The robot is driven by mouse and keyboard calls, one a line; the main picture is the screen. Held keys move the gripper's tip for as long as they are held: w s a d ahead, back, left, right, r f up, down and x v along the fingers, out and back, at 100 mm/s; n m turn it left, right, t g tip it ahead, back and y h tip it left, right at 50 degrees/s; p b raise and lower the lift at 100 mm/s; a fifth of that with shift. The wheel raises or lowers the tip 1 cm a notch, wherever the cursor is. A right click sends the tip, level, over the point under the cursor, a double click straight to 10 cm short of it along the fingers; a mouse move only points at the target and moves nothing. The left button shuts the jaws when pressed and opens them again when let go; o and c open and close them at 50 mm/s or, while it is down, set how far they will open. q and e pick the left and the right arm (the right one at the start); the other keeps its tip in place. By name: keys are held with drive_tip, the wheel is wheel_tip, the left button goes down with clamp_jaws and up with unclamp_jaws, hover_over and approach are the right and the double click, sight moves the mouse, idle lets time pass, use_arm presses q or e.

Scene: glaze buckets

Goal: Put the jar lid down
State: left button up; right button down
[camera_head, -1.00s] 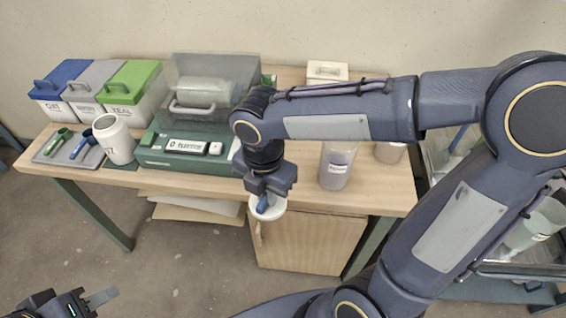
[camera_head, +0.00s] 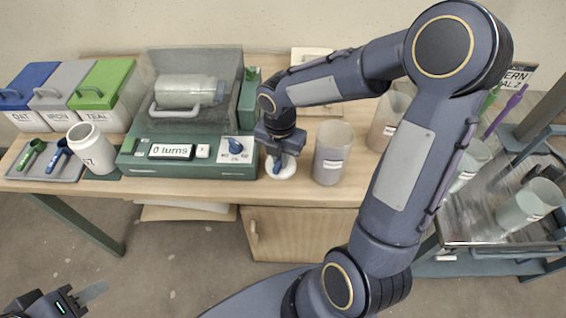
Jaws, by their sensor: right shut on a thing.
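The jar lid (camera_head: 281,172) is a white disc with a blue knob, at the front part of the wooden bench, right of the green machine. My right gripper (camera_head: 279,158) points down over it and is shut on its knob. The lid looks level and close to the bench top; I cannot tell whether it touches. An open white jar (camera_head: 95,155) stands lidless at the left, beside the grey tray. My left gripper (camera_head: 88,296) is low at the bottom left, away from the bench; its finger gap is not clear.
The green machine (camera_head: 150,150) has a turns display, a knob and a clear cover over a jar on its side. Grey translucent buckets (camera_head: 332,158) stand right of the lid. Lidded bins (camera_head: 110,85) and a scoop tray (camera_head: 45,178) are at the left. A metal rack (camera_head: 455,215) stands right.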

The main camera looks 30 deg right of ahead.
drive_tip(key=shift+w+d+f, duration=0.2)
drive_tip(key=shift+d+f, duration=0.2)
drive_tip(key=shift+f, duration=0.15)
drive_tip(key=shift+w+d+f, duration=0.1)
drive_tip(key=shift+f, duration=0.8)
drive_tip(key=shift+w+d+f, duration=0.1)
drive_tip(key=shift+f, duration=0.75)
drive_tip(key=shift+f+b, duration=0.2)
drive_tip(key=shift+b, duration=0.2)
drive_tip(key=c, duration=1.5)
unclamp_jaws()
drive_tip(key=shift+o, duration=0.2)
drive_tip(key=shift+s, duration=0.1)
